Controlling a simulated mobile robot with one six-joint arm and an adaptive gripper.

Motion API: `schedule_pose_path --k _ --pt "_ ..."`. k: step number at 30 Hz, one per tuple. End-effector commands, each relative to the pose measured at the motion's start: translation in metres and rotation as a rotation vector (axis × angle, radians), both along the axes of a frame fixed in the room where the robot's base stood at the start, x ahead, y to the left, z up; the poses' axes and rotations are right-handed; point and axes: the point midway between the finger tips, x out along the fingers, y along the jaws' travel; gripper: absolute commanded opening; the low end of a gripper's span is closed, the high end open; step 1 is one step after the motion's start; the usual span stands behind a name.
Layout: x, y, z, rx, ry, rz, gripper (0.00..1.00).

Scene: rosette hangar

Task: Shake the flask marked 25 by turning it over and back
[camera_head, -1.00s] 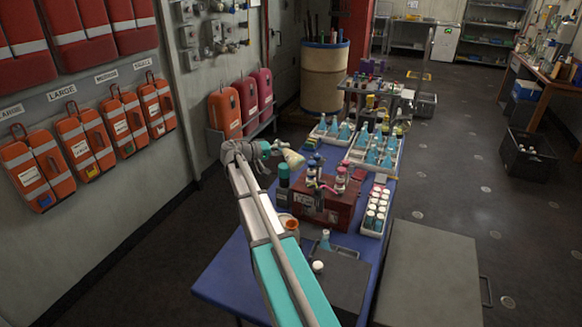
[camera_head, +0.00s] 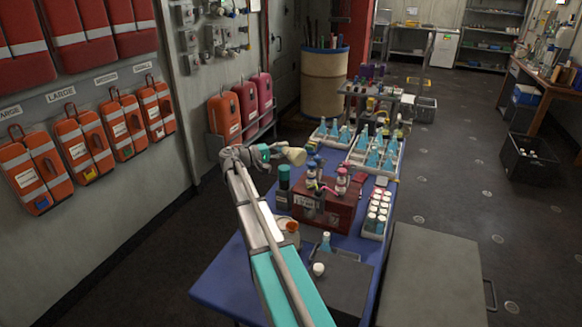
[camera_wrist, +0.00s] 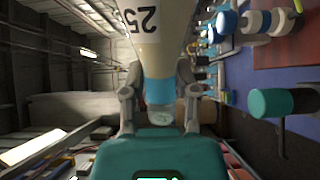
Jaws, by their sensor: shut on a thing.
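My gripper (camera_head: 262,153) is shut on the flask marked 25 (camera_head: 294,156), above the left edge of the blue table (camera_head: 235,270). In the head view the flask is small and pale, lying roughly on its side with its wide end to the right. In the wrist view the flask (camera_wrist: 150,35) shows a cream body with a black 25. My fingers (camera_wrist: 158,98) are on both sides of its blue neck, and the mouth end is towards my palm. The base of the flask is out of the wrist view.
Below and right stand a dark red box (camera_head: 325,205) with bottles, a dark green-capped bottle (camera_head: 284,180), and a white tray of vials (camera_head: 376,215). Racks of blue flasks (camera_head: 374,152) stand further back. Orange cases (camera_head: 224,115) line the left wall. Free air lies left of the table.

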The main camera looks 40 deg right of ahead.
Motion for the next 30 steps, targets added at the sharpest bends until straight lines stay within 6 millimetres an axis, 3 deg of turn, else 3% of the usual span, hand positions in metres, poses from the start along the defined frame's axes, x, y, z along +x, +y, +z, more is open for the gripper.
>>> schedule_pose_path --k 15,30 --pt "-0.0004 0.0002 -0.0018 -0.069 0.414 -0.001 0.0" --pt "0.0001 0.0001 0.0003 -0.073 0.439 0.0 0.0"
